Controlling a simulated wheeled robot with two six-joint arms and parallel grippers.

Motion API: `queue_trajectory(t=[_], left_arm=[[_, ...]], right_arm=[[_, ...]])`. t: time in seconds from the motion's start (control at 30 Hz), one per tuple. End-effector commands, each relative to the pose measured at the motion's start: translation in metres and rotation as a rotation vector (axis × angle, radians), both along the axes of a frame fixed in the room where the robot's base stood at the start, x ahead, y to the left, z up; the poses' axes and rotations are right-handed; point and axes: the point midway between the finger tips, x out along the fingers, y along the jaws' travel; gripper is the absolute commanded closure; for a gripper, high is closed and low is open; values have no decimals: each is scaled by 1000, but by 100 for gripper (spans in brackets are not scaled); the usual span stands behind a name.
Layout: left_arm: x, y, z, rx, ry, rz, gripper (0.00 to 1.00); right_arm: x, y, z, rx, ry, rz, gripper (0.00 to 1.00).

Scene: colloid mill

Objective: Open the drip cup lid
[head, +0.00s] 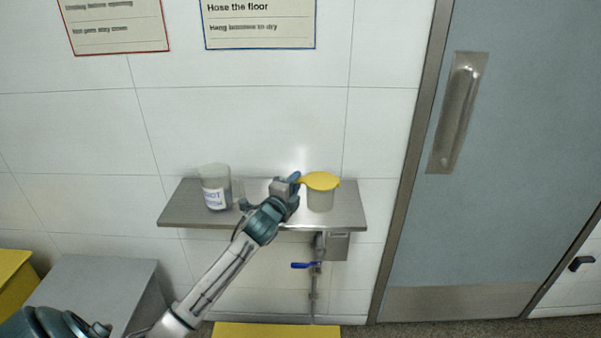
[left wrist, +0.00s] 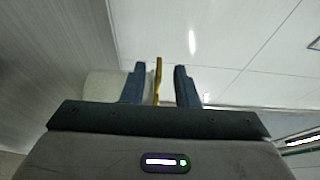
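The drip cup (head: 320,200) is a pale grey cup near the right end of a metal wall shelf. Its yellow lid (head: 323,181) lies flat over the top, shut as far as I can tell. My left gripper (head: 296,184) is at the lid's left edge, just above the shelf. In the left wrist view its two blue fingers (left wrist: 159,86) are apart, with the thin yellow lid edge (left wrist: 158,72) between them. A gap shows on each side of the lid edge. My right gripper is not in view.
A clear labelled beaker (head: 215,187) stands on the left part of the metal shelf (head: 180,208). A blue-handled valve (head: 305,265) and pipe are below the shelf. A grey door (head: 510,150) is to the right. A grey box (head: 95,285) is at lower left.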

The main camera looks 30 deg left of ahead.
Motion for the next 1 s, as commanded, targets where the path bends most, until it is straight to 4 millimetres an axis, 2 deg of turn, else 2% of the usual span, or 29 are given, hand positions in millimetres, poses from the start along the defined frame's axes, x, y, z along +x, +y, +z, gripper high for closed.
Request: queue_trajectory(t=[0.1,0.23,0.37,0.63,0.8,1.0], left_arm=[[20,3,3,-2,0,1,73],[33,5,1,-1,0,1,73],[39,6,0,0,1,0,73],[40,6,0,0,0,0,73],[40,6,0,0,0,0,100],[40,6,-1,0,1,0,100]], right_arm=[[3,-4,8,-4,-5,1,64],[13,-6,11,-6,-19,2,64],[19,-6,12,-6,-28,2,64],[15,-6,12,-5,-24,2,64],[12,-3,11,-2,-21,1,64],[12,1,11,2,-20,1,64]])
